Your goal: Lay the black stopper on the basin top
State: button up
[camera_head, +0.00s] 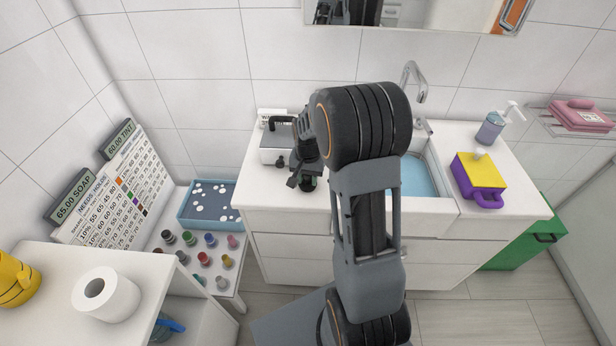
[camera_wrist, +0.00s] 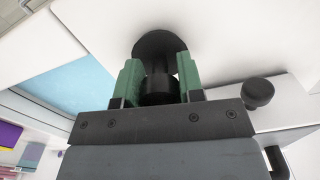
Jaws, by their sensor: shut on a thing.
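My gripper (camera_wrist: 158,78) is shut on the black stopper (camera_wrist: 155,45); its green fingers sit on both sides of the stem, with the wide round head beyond the fingertips. In the head view my gripper (camera_head: 306,181) is low over the white basin top (camera_head: 265,192), left of the basin (camera_head: 418,178) with blue water. The basin top also fills much of the wrist view (camera_wrist: 225,40). My wrist hides most of the stopper in the head view, and I cannot tell whether it touches the top.
A white box (camera_head: 272,146) with a black handle stands close behind my gripper; a black knob (camera_wrist: 257,92) shows beside it in the wrist view. A yellow and purple container (camera_head: 478,177) and a soap dispenser (camera_head: 490,128) stand right of the basin. Small bottles (camera_head: 208,240) stand lower left.

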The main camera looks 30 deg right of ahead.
jog(key=shift+f, duration=0.2)
jog(key=o, duration=0.9)
notch_tip(320, 180, up, 12)
jog(key=shift+f, duration=0.15)
jog(key=s+a+r+n+t, duration=0.1)
jog(key=s+a+n, duration=0.1)
jog(key=s, duration=0.3)
jog(key=s+a+r+n+t, duration=0.1)
jog(key=s+a+n, duration=0.2)
jog(key=s, duration=0.3)
jog(key=s+a+n+t, duration=0.1)
jog(key=s+a+n, duration=0.1)
jog(key=s+a, duration=0.2)
jog(key=shift+s+a+r+n+t, duration=0.3)
jog(key=shift+s+r+n+t, duration=0.1)
jog(key=shift+s, duration=0.25)
